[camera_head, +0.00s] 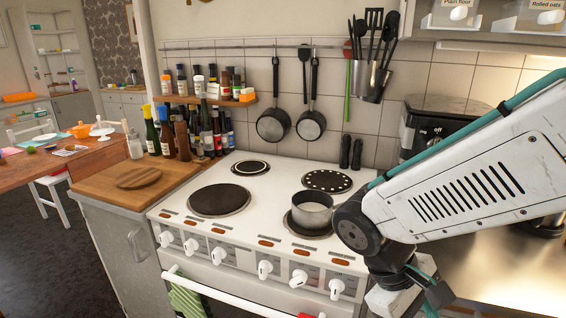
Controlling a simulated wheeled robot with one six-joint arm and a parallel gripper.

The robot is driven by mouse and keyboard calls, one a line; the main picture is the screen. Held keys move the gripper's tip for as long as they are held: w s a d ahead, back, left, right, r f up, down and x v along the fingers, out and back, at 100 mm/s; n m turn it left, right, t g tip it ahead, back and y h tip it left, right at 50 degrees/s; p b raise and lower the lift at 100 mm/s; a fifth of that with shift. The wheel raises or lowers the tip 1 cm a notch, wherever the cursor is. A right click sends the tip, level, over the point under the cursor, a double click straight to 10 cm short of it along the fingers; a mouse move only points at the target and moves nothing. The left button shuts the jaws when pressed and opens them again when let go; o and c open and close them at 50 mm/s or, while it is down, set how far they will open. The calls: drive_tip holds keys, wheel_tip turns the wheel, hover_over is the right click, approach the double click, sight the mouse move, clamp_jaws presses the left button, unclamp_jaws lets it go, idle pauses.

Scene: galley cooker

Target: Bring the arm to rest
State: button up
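My arm (480,180) reaches in from the right edge, over the right side of the cooker and the steel worktop. It bends downward at a dark joint (362,222) near the cooker's front right. My gripper is not visible; the arm's end runs out of the picture at the bottom. A small steel pot (312,209) stands on the front right hob plate, just left of the arm joint in the picture. I cannot tell how far apart they are.
The white cooker (262,224) has a row of knobs and a front rail. Left of it is a wooden worktop (108,190) with bottles (168,130). Pans (311,124) hang on the wall behind. A dark coffee machine (440,118) stands behind the arm.

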drive_tip(key=s+d+r+m+t+y, duration=0.2)
drive_tip(key=r+m+y, duration=0.1)
drive_tip(key=r, duration=0.2)
drive_tip(key=s+d+r+m+t+y, duration=0.2)
drive_tip(key=d+r+m, duration=0.1)
drive_tip(key=r, duration=0.2)
drive_tip(key=shift+m+t+y, duration=0.3)
drive_tip(key=shift+m+y, duration=0.1)
